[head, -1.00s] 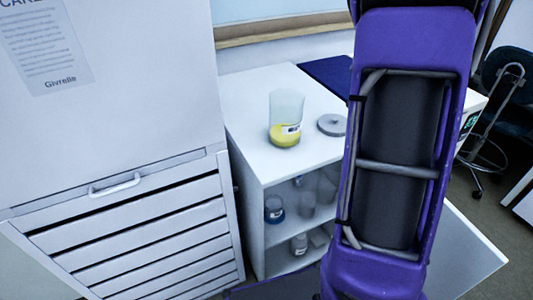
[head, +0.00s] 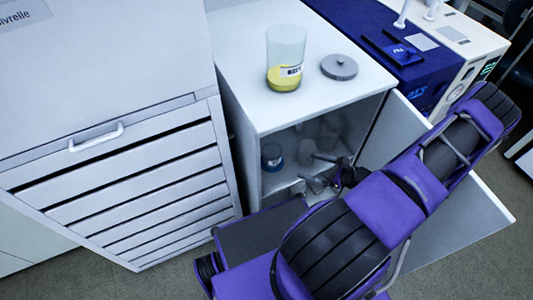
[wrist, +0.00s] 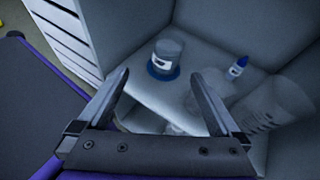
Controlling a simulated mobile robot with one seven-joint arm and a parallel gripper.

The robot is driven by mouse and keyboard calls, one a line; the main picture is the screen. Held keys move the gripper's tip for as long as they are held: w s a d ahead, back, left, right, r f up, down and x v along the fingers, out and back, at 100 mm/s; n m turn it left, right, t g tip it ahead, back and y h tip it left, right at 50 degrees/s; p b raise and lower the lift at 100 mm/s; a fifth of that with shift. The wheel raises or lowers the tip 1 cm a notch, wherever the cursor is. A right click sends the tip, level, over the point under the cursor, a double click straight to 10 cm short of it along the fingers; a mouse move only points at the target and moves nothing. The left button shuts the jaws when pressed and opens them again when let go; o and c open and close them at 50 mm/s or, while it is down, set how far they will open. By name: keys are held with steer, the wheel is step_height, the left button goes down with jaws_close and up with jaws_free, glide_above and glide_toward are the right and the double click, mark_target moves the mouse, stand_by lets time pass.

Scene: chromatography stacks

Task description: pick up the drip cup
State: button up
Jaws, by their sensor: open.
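I cannot tell for sure which vessel is the drip cup. Inside the open cabinet, a clear cup with a white label and blue base (head: 272,157) stands upright on a shelf; it also shows in the wrist view (wrist: 166,60), beyond my fingertips and apart from them. A larger clear graduated vessel (wrist: 282,102) is at the right of the wrist view. Faint clear glassware (wrist: 185,112) shows low between my fingers, its outline unclear. My gripper (wrist: 160,77) is open, with nothing visibly held. In the head view my gripper (head: 317,172) is at the cabinet opening.
A small blue-capped bottle (wrist: 238,67) is beside the cup. A labelled jar of yellow liquid (head: 285,62) and a grey lid (head: 339,67) are on the cabinet top. The cabinet door (head: 455,205) hangs open at right; a drawer unit (head: 125,180) is at left.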

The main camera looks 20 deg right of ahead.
steer(key=w+f+m+t, duration=0.1)
steer(key=m, duration=0.1)
steer(key=b, duration=0.2)
glide_toward(265, 147)
steer(key=shift+w+a+f+h, duration=0.4)
steer(key=shift+w+a, duration=0.1)
steer(key=shift+w, duration=0.05)
steer(key=x, duration=0.4)
steer(key=shift+f+b, duration=0.25)
steer(key=shift+b, duration=0.05)
steer(key=shift+w+a, duration=0.1)
steer(key=shift+w, duration=0.35)
steer(key=c, duration=1.3)
steer(key=shift+c, duration=0.4)
steer(key=shift+r, duration=0.1)
